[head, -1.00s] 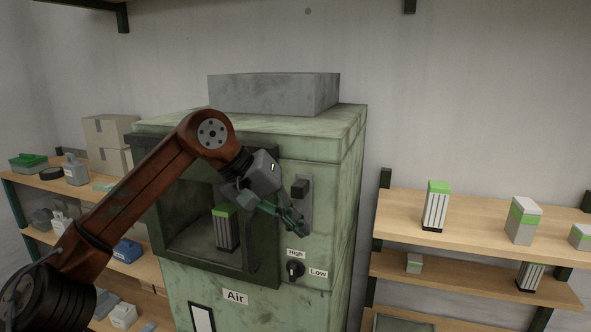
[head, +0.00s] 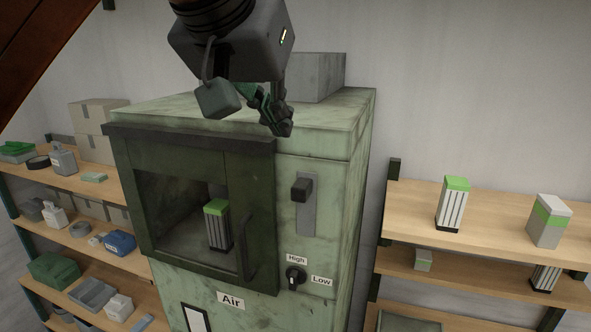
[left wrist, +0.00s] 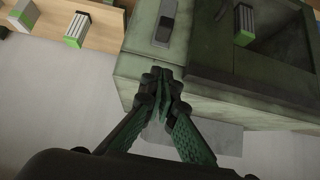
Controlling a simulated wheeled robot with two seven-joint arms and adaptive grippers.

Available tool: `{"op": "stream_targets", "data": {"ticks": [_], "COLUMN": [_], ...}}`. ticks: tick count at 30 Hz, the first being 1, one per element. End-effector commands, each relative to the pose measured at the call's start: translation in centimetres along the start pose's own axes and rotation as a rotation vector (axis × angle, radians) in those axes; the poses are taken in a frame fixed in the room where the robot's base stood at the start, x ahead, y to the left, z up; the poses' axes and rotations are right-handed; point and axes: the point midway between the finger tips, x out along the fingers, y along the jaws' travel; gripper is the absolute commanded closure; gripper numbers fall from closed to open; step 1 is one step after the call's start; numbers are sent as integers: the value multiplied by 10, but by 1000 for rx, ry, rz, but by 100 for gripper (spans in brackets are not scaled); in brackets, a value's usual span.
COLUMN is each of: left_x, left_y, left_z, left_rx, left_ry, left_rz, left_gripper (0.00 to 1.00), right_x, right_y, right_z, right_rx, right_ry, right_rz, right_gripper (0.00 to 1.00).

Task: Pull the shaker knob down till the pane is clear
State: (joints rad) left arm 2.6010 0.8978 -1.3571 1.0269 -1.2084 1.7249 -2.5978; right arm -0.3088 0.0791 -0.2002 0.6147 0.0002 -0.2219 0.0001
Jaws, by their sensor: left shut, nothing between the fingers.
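The shaker knob (head: 301,189) is a dark block on an upright grey slotted plate, right of the cabinet's window. It sits near the top of the plate and also shows in the left wrist view (left wrist: 165,27). The pane (head: 165,215) in the dark green door looks dim and a little hazy; a green-topped striped cartridge (head: 217,228) shows behind it. My left gripper (head: 281,125) is shut and empty, above the knob by the cabinet's top front edge, apart from the knob. It also shows in the left wrist view (left wrist: 163,93). My right gripper is out of view.
A rotary High/Low switch (head: 296,277) is below the knob plate, and a door handle (head: 246,250) stands out to its left. A grey box (head: 318,78) is on the cabinet top. Shelves with cartridges (head: 453,205) stand at right, shelves with bottles (head: 63,160) at left.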

Motion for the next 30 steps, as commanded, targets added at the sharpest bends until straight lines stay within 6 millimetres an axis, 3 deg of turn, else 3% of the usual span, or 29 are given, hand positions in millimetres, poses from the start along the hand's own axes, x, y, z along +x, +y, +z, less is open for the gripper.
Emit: {"op": "stream_targets", "data": {"ticks": [7,19,24,30], "left_x": [24,104,119,128], "left_y": [0,0,0,0], "left_z": [0,0,19,27], "left_rx": [2,2,1,0], "left_ry": [-3,-4,-1,-1], "left_rz": [-1,1,0,2], "left_gripper": [100,100,100,100], "right_x": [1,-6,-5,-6], "right_y": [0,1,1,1], "right_z": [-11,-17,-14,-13], "right_rx": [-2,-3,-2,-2], "right_ry": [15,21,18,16], "right_rz": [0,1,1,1], "right_gripper": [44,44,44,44]}}
